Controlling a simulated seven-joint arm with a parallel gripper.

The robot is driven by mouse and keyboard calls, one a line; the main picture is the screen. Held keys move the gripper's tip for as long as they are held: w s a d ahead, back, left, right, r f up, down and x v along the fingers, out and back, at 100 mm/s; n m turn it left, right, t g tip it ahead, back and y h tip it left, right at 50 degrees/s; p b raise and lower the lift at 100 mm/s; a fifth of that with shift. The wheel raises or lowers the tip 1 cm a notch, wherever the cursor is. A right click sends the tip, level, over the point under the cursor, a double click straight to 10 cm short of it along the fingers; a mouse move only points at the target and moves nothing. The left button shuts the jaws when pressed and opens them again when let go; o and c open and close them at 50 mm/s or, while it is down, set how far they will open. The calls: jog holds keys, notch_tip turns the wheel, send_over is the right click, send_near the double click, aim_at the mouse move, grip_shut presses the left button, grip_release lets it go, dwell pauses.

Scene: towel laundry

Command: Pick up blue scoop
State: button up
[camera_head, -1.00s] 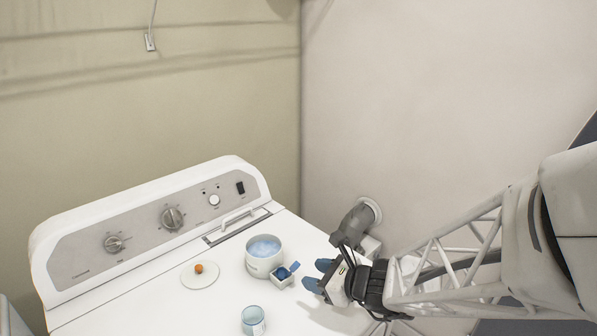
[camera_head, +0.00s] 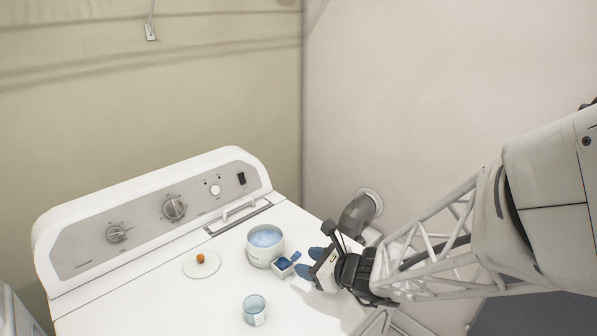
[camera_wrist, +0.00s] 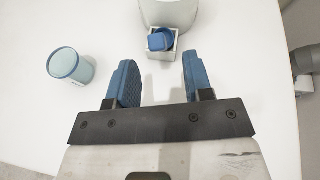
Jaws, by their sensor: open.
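The blue scoop (camera_head: 283,263) rests in a small white square holder (camera_head: 286,271) attached to or touching the side of a round white tub. Its blue handle (camera_head: 295,257) sticks up toward the right in the head view. My gripper (camera_head: 310,262) is just right of the scoop, with two blue fingers apart and nothing between them. In the wrist view, the scoop (camera_wrist: 161,38) and holder (camera_wrist: 163,53) lie ahead of the fingertips of my gripper (camera_wrist: 160,72), roughly centred on the gap. The scoop's lower part is hidden inside the holder.
The white tub (camera_head: 262,258) holds pale blue powder. A white lid (camera_head: 188,268) with an orange knob (camera_head: 200,257) lies left of it. A light blue cup (camera_head: 254,310) stands nearer the front. The washer's control panel (camera_head: 145,220) rises behind. The white top is clear between these things.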

aim_at(299, 254)
jog(key=shift+w+a, duration=0.1)
jog(key=shift+a, duration=0.05)
jog(key=shift+x, duration=2.5)
jog(key=shift+c, duration=0.5)
grip_shut()
jog(key=shift+r, duration=0.15)
jog(key=shift+r, duration=1.75)
jog(key=s+d, duration=0.2)
jog(key=s, duration=0.5)
jog(key=s+d+r, duration=0.1)
jog(key=s+d, duration=0.2)
jog(key=s, duration=0.5)
jog(key=shift+d, duration=0.35)
